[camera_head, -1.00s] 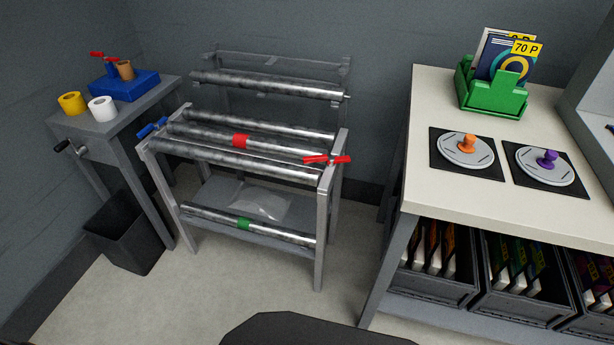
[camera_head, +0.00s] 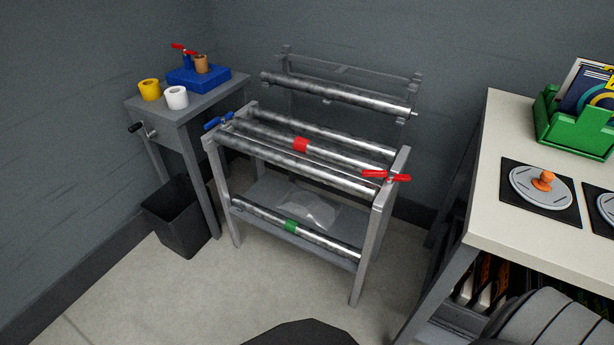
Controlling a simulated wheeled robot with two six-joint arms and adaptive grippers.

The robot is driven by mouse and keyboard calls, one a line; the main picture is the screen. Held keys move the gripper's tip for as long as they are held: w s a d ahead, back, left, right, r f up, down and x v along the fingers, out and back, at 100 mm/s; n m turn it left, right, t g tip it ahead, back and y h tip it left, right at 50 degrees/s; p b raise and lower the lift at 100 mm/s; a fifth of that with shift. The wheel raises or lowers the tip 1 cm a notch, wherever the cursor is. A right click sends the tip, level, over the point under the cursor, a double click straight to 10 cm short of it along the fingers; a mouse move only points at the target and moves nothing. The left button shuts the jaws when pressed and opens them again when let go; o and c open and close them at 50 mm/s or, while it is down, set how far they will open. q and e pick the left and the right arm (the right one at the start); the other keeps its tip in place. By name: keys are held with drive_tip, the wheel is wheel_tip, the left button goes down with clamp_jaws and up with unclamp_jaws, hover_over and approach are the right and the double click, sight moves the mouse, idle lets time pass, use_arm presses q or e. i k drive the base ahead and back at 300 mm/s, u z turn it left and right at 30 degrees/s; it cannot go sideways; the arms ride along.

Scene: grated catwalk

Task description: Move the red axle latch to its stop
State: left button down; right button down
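The red axle latch (camera_head: 387,176) is a small red lever on top of the right end frame of the grey roller stand (camera_head: 377,240). A blue latch (camera_head: 217,121) sits on the left end frame. Neither of my grippers shows in the head view.
A side table (camera_head: 200,108) with tape rolls and a blue block (camera_head: 206,79) stands left, above a black bin (camera_head: 181,217). A cream-topped table (camera_head: 493,165) stands right. Floor (camera_head: 285,300) before the stand is clear.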

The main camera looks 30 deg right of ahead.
sight(390, 178)
drive_tip(key=u, duration=0.15)
drive_tip(key=i, duration=1.25)
drive_tip(key=z, duration=1.3)
